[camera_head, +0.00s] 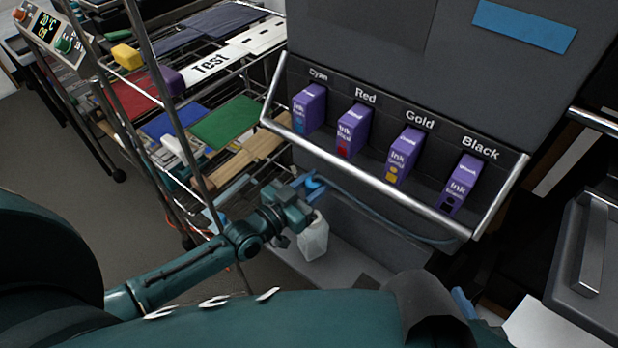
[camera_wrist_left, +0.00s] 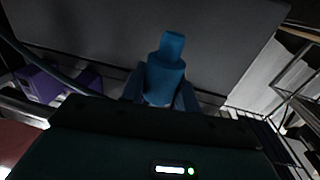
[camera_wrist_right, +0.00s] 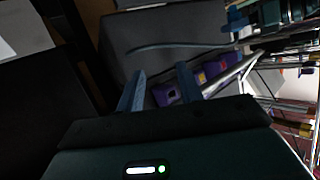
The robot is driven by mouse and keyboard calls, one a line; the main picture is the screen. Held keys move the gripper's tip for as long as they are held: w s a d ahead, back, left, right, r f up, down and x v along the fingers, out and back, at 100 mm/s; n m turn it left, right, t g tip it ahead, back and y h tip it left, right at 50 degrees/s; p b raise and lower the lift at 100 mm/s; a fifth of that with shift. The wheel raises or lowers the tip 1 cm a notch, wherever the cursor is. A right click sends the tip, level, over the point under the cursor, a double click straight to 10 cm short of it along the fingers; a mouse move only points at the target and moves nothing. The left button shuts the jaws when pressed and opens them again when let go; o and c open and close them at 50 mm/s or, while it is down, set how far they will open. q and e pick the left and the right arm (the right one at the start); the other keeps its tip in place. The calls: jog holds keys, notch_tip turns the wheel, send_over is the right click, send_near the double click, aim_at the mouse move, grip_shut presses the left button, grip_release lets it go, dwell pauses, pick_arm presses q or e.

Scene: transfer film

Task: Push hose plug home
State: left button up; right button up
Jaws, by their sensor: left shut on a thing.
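My left gripper (camera_head: 312,190) is shut on the blue hose plug (camera_head: 314,181), below the left end of the ink rack. In the left wrist view the plug (camera_wrist_left: 166,72) stands between the two fingers, its narrow tip pointing away toward a plain grey panel (camera_wrist_left: 215,40). I cannot make out a socket or whether the tip touches anything. The blue hose (camera_head: 375,208) runs from the plug to the right under the rack; it also shows in the right wrist view (camera_wrist_right: 180,46). My right gripper (camera_wrist_right: 160,74) is open and empty, its fingers apart.
An ink rack with a metal rail (camera_head: 365,175) holds purple cartridges labelled Cyan, Red, Gold and Black. A translucent container (camera_head: 313,240) stands below my left gripper. A wire shelf (camera_head: 215,70) with coloured sheets is at left. A dark box with a handle (camera_head: 590,250) is at right.

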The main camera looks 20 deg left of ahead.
pick_arm(q)
jog(key=shift+d, duration=0.1)
dwell(0.3)
jog(key=shift+f+b, duration=0.45)
jog(key=shift+f, duration=0.2)
jog(key=shift+f+b, duration=0.7)
jog(key=shift+f, duration=0.1)
jog(key=shift+f+b, duration=0.7)
jog(key=shift+f, duration=0.45)
jog(key=shift+f+b, duration=0.4)
jog(key=shift+b, duration=0.15)
pick_arm(e)
jog(key=shift+d+f+n+t, duration=0.1)
jog(key=shift+f+n+t, duration=0.2)
jog(key=shift+f+n, duration=0.3)
jog(key=shift+s+f, duration=0.15)
